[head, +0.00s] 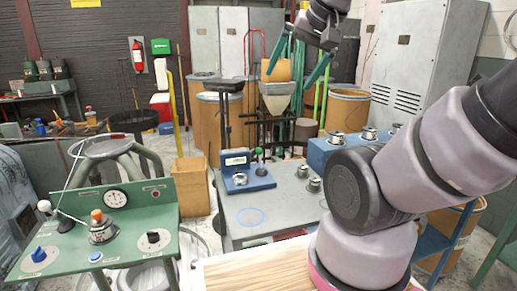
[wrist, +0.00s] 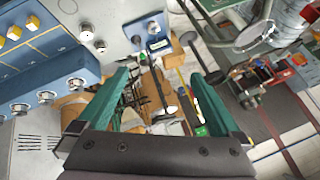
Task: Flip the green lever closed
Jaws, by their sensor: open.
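The green lever (head: 260,157) is a thin upright stalk with a green knob. It stands on the right side of a blue gauge device (head: 236,164) with a small display, on the grey table. My gripper (head: 292,80) is open and empty, with two green fingers. It is raised in the air above the table and appears up and right of the lever in the head view. In the wrist view my gripper (wrist: 158,75) has nothing between its fingertips.
Several metal parts stand on the grey table (head: 285,208), near a blue box (head: 322,150) at its back right. A green control panel (head: 125,230) with knobs and a dial stands at the left. A cardboard box (head: 192,186) is on the floor between.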

